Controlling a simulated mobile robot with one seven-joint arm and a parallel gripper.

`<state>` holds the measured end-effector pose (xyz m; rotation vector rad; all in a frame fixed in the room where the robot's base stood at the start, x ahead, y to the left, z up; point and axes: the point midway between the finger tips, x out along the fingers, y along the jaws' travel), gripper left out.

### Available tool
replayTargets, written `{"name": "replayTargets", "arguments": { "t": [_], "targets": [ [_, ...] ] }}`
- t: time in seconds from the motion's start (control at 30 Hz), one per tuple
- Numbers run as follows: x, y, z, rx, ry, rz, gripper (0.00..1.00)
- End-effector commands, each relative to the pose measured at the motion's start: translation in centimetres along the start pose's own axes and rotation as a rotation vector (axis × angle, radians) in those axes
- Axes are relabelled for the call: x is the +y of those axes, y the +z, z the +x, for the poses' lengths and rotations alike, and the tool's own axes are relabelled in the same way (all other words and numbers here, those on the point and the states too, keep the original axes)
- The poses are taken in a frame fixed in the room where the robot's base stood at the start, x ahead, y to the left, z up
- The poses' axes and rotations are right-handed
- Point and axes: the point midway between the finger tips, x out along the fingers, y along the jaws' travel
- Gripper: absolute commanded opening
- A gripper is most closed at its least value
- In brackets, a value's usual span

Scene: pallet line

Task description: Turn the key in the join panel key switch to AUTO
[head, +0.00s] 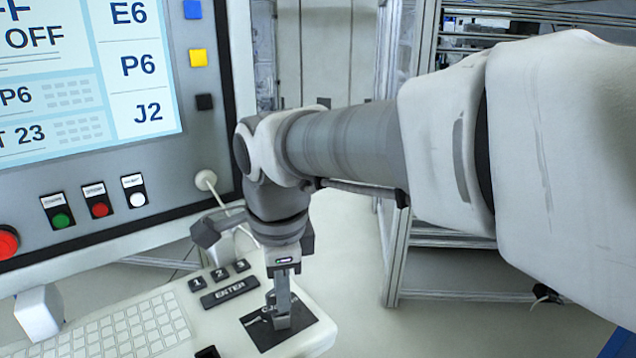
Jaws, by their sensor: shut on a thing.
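The key switch sits on a dark square plate (260,332) at the right end of the white keyboard shelf, below the panel screen. My gripper (279,312) points down over this plate and is shut at the switch. The key is mostly hidden by the fingers, so its angle cannot be told. Light markings on the plate's left part are too small and covered to read. The join panel (215,110) stands on the left with its lit screen (85,75).
Left of the plate are keys 1, 2, 3 and an ENTER key (230,291), then a keyboard (115,335). Green (61,220), red and white buttons and a large red button (6,243) are on the panel. A metal frame (400,230) stands behind my arm.

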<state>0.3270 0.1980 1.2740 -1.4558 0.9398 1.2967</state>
Motion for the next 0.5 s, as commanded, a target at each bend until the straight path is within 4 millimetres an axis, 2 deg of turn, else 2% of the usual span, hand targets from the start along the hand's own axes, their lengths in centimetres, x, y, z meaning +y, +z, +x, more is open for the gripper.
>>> {"name": "replayTargets", "arguments": {
  "t": [0.37,0.4,0.5],
  "targets": [
    [-0.04,0.33,0.12,0.053,-0.005,0.369,0.0],
    [-0.04,0.3,-0.02,0.052,-0.005,0.361,0.19],
    [-0.01,0.27,-0.01,0.053,-0.004,0.359,0.37]
  ]
}}
